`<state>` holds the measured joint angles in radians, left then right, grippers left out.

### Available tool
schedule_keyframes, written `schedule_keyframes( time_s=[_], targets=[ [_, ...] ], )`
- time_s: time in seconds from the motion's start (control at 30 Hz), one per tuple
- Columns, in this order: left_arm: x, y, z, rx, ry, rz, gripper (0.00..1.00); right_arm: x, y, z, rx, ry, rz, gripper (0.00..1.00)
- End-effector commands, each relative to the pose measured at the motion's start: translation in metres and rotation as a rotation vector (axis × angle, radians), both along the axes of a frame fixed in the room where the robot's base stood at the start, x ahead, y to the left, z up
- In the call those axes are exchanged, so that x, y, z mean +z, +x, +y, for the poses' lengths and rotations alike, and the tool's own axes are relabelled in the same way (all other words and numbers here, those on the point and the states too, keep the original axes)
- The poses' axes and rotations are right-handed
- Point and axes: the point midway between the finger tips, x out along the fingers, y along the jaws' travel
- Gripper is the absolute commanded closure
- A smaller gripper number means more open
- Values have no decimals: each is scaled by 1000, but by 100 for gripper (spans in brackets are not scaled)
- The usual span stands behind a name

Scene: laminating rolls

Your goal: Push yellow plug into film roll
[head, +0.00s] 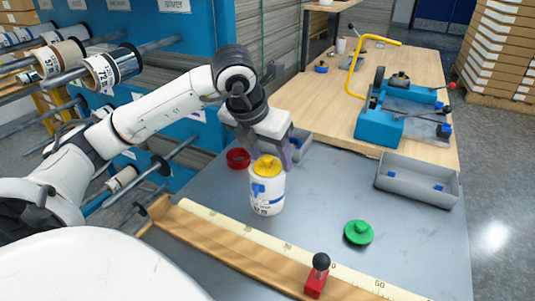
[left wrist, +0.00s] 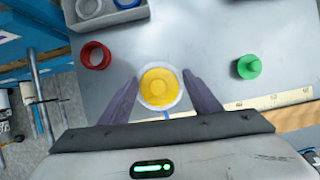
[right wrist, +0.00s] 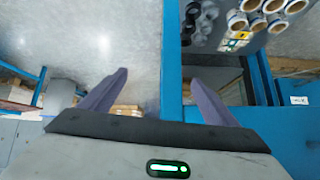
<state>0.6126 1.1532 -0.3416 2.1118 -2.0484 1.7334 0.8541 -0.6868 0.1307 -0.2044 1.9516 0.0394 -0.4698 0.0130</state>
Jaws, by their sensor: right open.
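The film roll (head: 267,195) stands upright on the grey table, white with a printed label. The yellow plug (head: 267,166) sits on its top end, knob upward. How deep the plug sits cannot be told. In the left wrist view the yellow plug (left wrist: 158,88) shows from above, ringed by the roll's white rim. My left gripper (head: 273,152) is at the roll's top, its fingers on either side of the plug and rim. Whether they touch is unclear. My right gripper (right wrist: 158,78) is open and empty, away from the table.
A red ring-shaped part (head: 238,158) lies behind the roll, and a green plug (head: 358,232) to its right. A grey bin (head: 417,180) stands farther right. A wooden ruler strip (head: 240,239) and red-based knob (head: 317,277) are in front.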

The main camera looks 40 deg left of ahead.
Motion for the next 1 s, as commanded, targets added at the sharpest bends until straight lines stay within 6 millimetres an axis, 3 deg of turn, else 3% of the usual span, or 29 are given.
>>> schedule_keyframes(
  time_s=[0.03, 0.43, 0.57, 0.8, 1.0],
  targets=[
    [-15, -6, -2, -3, -2, 41, 28, -2, 0, 0, -1, 0, -1, 17],
    [-10, -8, -1, 1, 0, 41, 28, -2, 1, -2, -4, -2, -1, 17],
    [9, -14, -2, 0, 5, 31, 28, -1, 0, -2, -4, -2, -1, 17],
    [61, -29, -7, 1, 8, 6, 28, 4, 0, -2, -5, -1, -1, 17],
    [89, -39, -9, 1, 10, -3, 28, 7, 0, -2, -6, 1, -1, 17]
  ],
)
